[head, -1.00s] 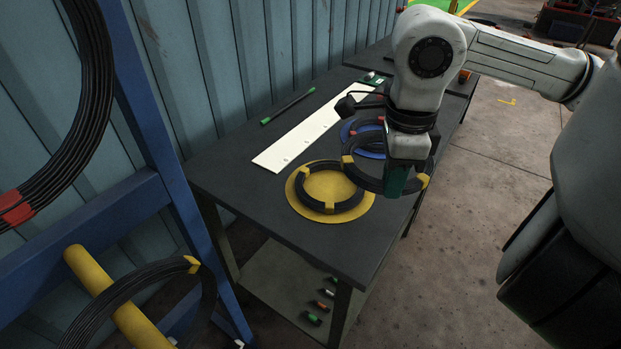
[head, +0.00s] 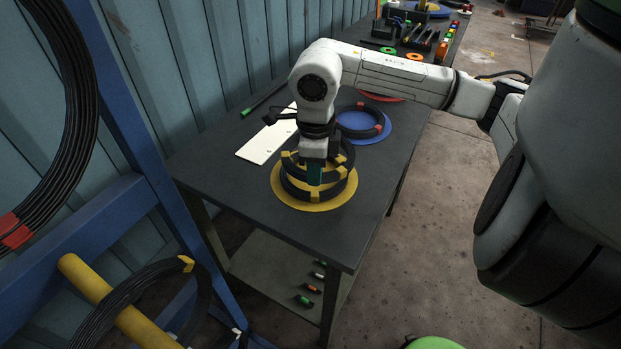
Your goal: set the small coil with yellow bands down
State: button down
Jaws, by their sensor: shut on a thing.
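My gripper (head: 314,178) is shut on a small black coil with yellow bands (head: 347,156). It holds the coil over the yellow round mat (head: 345,203) on the dark table. Another black coil with yellow bands (head: 329,194) lies flat on that mat, under the held coil. The held coil is roughly above the lower one and looks tilted, its far side higher. I cannot tell whether the two coils touch. My gripper and wrist hide part of both.
A coil with red bands (head: 376,131) lies on a blue mat (head: 384,128) behind. A white strip (head: 262,146) lies to the left on the table. A blue rack with a yellow peg (head: 125,315) carrying a banded coil (head: 100,313) stands at the left. The table's front is clear.

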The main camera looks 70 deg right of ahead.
aim_at(311, 194)
jog(key=shift+w+d+f, duration=0.15)
jog(key=shift+w+f, duration=0.2)
jog(key=f, duration=0.1)
jog(key=f+p, duration=0.1)
jog(key=shift+w+f, duration=0.2)
jog(key=shift+f, duration=0.2)
jog(key=shift+d+f, duration=0.1)
jog(key=shift+f, duration=0.3)
jog(key=shift+f, duration=0.2)
jog(key=c, duration=1.1)
grip_release()
jog(key=shift+o, duration=0.2)
jog(key=shift+r, duration=0.1)
jog(key=shift+r, duration=0.2)
notch_tip(311, 194, up, 12)
jog(key=shift+f+b, duration=0.1)
jog(key=shift+b, duration=0.7)
